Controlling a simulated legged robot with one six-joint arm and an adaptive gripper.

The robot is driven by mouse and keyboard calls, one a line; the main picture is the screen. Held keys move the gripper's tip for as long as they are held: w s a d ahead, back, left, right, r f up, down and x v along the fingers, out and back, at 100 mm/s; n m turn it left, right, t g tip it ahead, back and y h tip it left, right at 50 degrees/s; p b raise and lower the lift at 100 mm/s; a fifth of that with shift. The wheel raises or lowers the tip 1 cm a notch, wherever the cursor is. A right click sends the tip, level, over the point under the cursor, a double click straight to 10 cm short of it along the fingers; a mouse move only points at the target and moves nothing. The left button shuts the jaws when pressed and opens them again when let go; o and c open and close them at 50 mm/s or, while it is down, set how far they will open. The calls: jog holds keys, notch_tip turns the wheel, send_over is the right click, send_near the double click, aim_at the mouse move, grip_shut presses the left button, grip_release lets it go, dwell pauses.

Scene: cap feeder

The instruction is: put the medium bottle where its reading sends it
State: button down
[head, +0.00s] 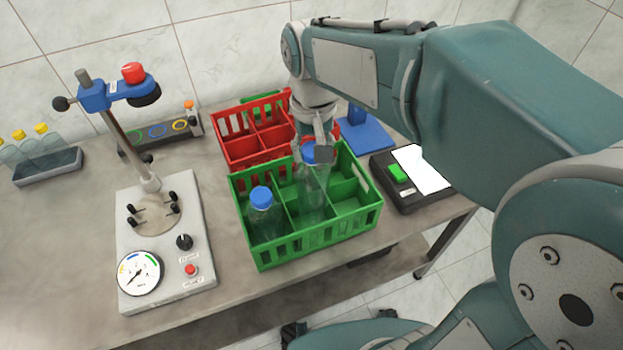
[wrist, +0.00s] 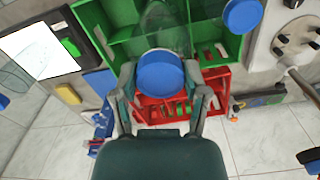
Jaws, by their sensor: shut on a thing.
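My gripper (head: 318,150) is shut on a clear bottle with a blue cap (head: 313,185), at its cap end. The bottle stands upright in or just above a right-hand compartment of the green crate (head: 318,236); I cannot tell whether it touches the floor. In the wrist view its blue cap (wrist: 160,73) sits between the two fingers (wrist: 162,88). Another clear blue-capped bottle (head: 264,215) stands in the crate's left front compartment; its cap also shows in the wrist view (wrist: 242,14). The tester's dial (head: 140,273) has coloured arcs; its needle is too small to read surely.
A red crate (head: 232,150) stands behind the green one. The capping stand (head: 158,245) is to the left. A black device with a white screen (head: 422,168) is to the right. Yellow-capped bottles (head: 40,148) stand in a rack at far left. Bare table lies between rack and stand.

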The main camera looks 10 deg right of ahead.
aim_at(311, 180)
jog(key=f, duration=0.3)
jog(key=shift+a+f, duration=0.25)
jog(key=shift+f, duration=0.15)
jog(key=shift+d+f, duration=0.1)
jog(key=shift+f, duration=2.15)
jog(key=shift+c, duration=0.5)
grip_release()
jog(key=shift+f, duration=0.1)
